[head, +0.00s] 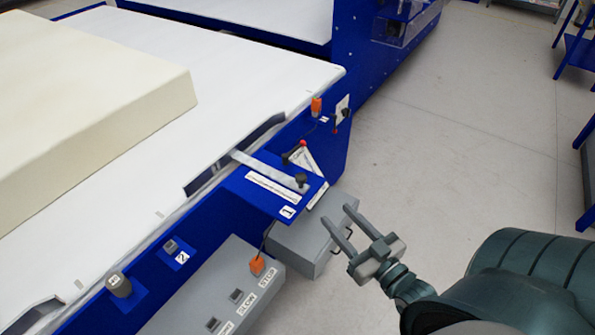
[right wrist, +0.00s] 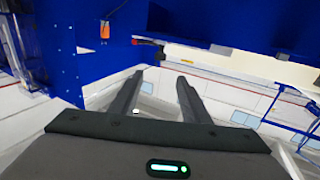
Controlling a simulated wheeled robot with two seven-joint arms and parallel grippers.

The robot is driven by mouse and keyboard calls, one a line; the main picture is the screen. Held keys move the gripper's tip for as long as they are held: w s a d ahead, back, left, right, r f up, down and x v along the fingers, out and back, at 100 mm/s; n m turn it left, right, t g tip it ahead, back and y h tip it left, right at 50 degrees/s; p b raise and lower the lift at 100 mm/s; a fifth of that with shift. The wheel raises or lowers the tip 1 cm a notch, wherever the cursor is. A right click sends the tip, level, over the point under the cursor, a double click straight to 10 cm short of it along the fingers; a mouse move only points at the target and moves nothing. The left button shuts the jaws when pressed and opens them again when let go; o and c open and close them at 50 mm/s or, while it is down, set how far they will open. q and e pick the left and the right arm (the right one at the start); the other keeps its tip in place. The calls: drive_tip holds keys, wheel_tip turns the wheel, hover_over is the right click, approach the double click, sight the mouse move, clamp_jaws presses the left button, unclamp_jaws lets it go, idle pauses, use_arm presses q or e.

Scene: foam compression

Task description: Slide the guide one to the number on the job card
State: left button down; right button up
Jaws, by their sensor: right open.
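Guide one appears to be the pale metal bar (head: 265,169) with a dark knob (head: 301,180) at its near end. It lies across a blue bracket (head: 315,184) marked 1, beside a white scale strip (head: 273,188) whose figures are too small to read. A white card (head: 342,104) is on the machine's far corner; I cannot read it or tell whether it is the job card. My right gripper (head: 338,215) is open and empty, apart from the bracket, to the right of and nearer than the knob. Its fingers (right wrist: 160,80) also show empty in the right wrist view. My left gripper is out of view.
A cream foam block (head: 80,110) lies on the white table (head: 235,80). A grey box (head: 300,245) sits below the bracket, near my right fingers. A grey control panel (head: 220,290) with an orange button (head: 257,265) is at the front.

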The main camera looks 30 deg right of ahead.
sight(304, 179)
drive_tip(key=shift+s+r, duration=0.15)
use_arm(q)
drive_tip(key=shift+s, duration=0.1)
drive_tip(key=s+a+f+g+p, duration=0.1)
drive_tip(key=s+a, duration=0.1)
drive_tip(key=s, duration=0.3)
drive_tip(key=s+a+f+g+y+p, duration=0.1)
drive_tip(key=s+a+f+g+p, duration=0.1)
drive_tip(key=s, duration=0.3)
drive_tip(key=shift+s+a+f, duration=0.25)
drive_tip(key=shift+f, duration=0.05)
use_arm(e)
drive_tip(key=w, duration=1.7)
drive_tip(key=shift+w, duration=0.3)
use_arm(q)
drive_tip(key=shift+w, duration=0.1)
use_arm(e)
drive_tip(key=shift+c, duration=0.9)
clamp_jaws()
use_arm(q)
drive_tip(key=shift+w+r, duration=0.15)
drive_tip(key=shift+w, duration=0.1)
